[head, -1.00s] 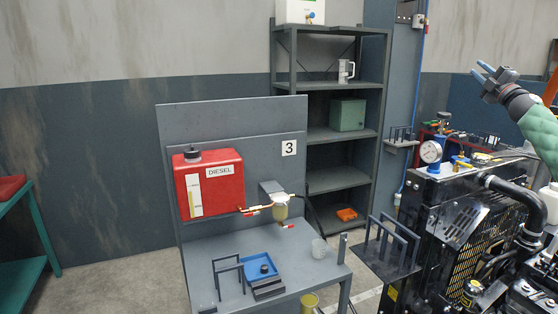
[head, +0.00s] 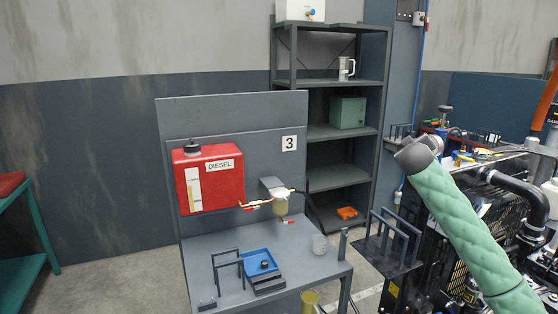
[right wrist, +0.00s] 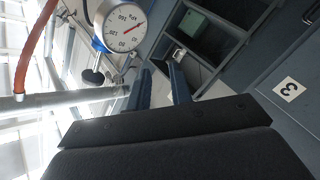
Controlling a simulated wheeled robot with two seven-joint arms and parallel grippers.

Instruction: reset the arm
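My right arm (head: 460,225) in its green sleeve reaches up from the lower right in the head view. Its grey end (head: 418,152) is in front of the engine's left side, and the gripper fingers cannot be made out there. In the right wrist view my right gripper (right wrist: 159,88) shows two dark blue-grey fingers, apart, with nothing between them. A round pressure gauge (right wrist: 124,26) is close by, up and left of the fingers, and looks apart from them. My left gripper is not in view.
The black engine (head: 440,255) stands at the right, behind my arm. A grey shelf (head: 330,132) stands behind.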

